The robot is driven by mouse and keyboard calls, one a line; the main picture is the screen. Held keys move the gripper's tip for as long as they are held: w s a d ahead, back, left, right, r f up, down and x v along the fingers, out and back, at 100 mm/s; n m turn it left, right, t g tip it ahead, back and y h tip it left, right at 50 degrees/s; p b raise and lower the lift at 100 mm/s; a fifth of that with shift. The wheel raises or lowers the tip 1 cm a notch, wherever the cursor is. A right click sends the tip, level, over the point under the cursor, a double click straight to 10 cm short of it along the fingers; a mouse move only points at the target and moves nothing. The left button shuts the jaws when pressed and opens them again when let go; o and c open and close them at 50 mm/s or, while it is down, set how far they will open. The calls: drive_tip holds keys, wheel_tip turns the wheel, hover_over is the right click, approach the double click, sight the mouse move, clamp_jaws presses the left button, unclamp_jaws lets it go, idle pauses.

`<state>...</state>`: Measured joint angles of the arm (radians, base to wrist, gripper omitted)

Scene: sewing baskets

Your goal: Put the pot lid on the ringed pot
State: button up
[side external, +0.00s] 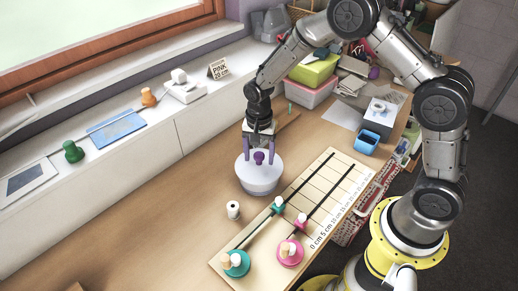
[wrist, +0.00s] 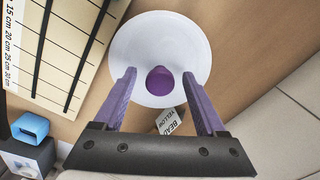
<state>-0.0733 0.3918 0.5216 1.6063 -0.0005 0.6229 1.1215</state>
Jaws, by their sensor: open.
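A round white pot (side external: 259,187) stands on the table left of the measuring board. A white pot lid (wrist: 160,35) with a purple knob (wrist: 160,80) appears to sit on top of it; the knob also shows in the side view (side external: 258,157). My gripper (side external: 259,160) is over the lid, pointing down. Its two purple fingers are open, one on each side of the knob, with gaps between in the wrist view (wrist: 159,73). I cannot make out a ring on the pot, nor the seam between lid and pot.
A small white and black spool (side external: 233,209) stands in front of the pot. A blue box (side external: 366,142) stands farther right.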

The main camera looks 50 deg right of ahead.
wheel_tip(320, 180, up, 14)
drive_tip(key=shift+f, duration=0.15)
idle(0.3)
drive_tip(key=s+d+r+n+t, duration=0.1)
drive_tip(key=s+r+t, duration=0.1)
drive_tip(key=s+r, duration=0.5)
drive_tip(key=s+d+r+n+t, duration=0.15)
drive_tip(key=s+r, duration=0.25)
drive_tip(key=r, duration=0.5)
drive_tip(key=s+f+n+t, duration=0.1)
drive_tip(key=s+f+n, duration=0.1)
drive_tip(key=s+n, duration=0.2)
drive_tip(key=s+f+n+t, duration=0.1)
drive_tip(key=s+n, duration=0.4)
drive_tip(key=s, duration=0.6)
drive_tip(key=shift+d+f, duration=0.3)
drive_tip(key=shift+f, duration=0.55)
